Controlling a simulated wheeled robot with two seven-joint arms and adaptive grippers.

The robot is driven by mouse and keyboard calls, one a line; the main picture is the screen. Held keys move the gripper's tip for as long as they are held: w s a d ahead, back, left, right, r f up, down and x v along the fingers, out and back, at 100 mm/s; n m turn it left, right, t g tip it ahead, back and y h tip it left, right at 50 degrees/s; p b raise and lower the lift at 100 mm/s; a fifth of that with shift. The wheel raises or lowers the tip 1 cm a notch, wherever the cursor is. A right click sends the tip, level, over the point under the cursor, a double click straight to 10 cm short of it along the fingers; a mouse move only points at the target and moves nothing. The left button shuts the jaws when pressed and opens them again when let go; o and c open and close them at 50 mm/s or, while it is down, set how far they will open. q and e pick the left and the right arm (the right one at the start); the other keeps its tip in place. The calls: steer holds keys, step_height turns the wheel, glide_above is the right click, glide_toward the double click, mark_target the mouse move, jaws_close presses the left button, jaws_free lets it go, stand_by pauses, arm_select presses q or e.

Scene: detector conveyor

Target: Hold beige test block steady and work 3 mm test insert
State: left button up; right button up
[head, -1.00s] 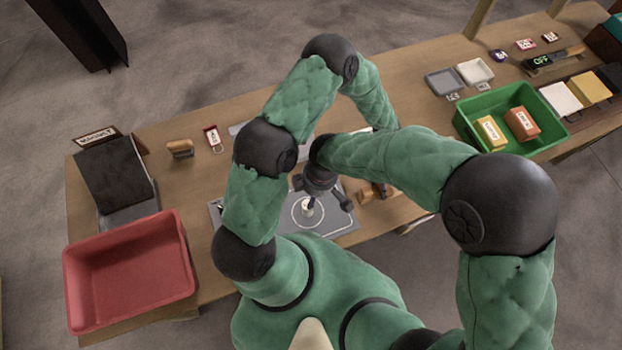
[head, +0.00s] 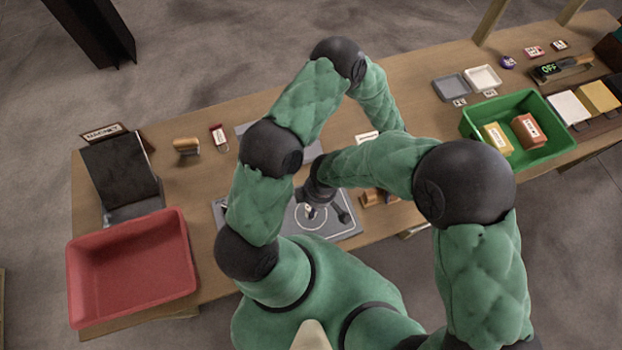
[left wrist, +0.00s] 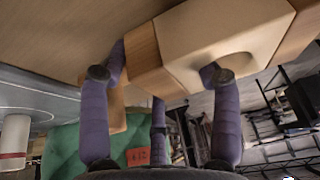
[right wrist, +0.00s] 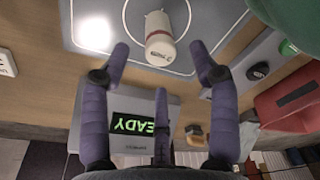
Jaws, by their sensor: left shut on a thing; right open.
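My left gripper (left wrist: 167,76) is shut on the beige test block (left wrist: 222,32), which has a pale beige face and wood-coloured sides. In the head view, wood-coloured parts (head: 370,198) show below my right forearm, which hides most of the left gripper. My right gripper (right wrist: 160,56) is open and empty. A small white cylinder with a red band (right wrist: 160,38) stands just beyond its fingertips, inside a pale ring on a grey plate (right wrist: 215,18). The cylinder also shows at the left of the left wrist view (left wrist: 14,142). I cannot read its marking as 3 mm.
A grey box with a green READY display (right wrist: 134,124) is near the right gripper. A red tray (head: 133,268) stands front left, below a black MAGNET stand (head: 118,172). A green bin (head: 562,140) with two blocks is at the right.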

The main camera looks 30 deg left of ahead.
steer(key=f, duration=0.2)
steer(key=a+f, duration=0.1)
steer(key=f, duration=0.2)
steer(key=shift+s, duration=0.1)
jaws_close()
